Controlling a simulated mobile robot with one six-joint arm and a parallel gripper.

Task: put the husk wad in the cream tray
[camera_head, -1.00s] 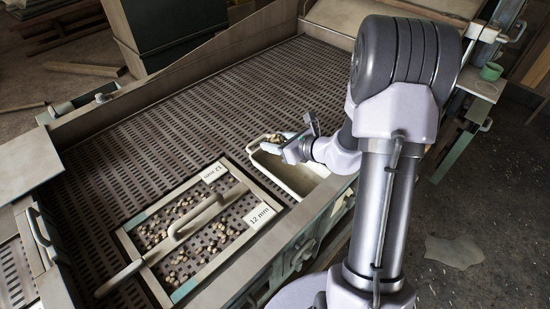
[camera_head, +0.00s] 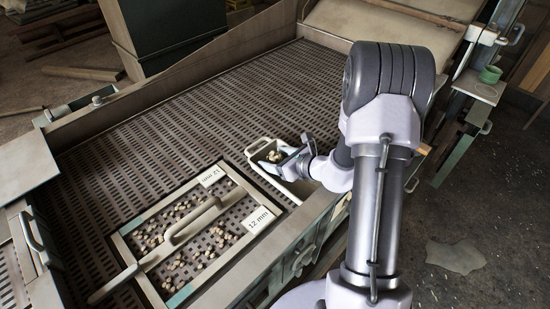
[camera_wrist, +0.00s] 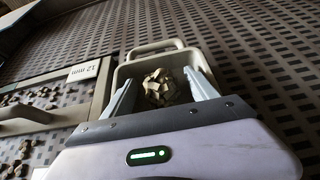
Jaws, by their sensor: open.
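The husk wad (camera_head: 275,156) is a crumpled pale tan lump. In the wrist view the wad (camera_wrist: 160,88) shows between my two fingers, with a gap on each side, inside the outline of the tray. The cream tray (camera_head: 251,150) is a deep box with a loop handle; its far rim and handle (camera_wrist: 152,47) show in the wrist view. My gripper (camera_head: 280,158) is open, with its fingers over or in the tray. Whether the wad touches the tray floor I cannot tell. My gripper and arm hide the tray's near right part.
A framed sieve (camera_head: 192,281) marked 12 mm, with a long handle and several small lumps, lies left of the tray. The perforated deck (camera_head: 215,105) behind is clear. The deck's raised front edge runs close beside the tray.

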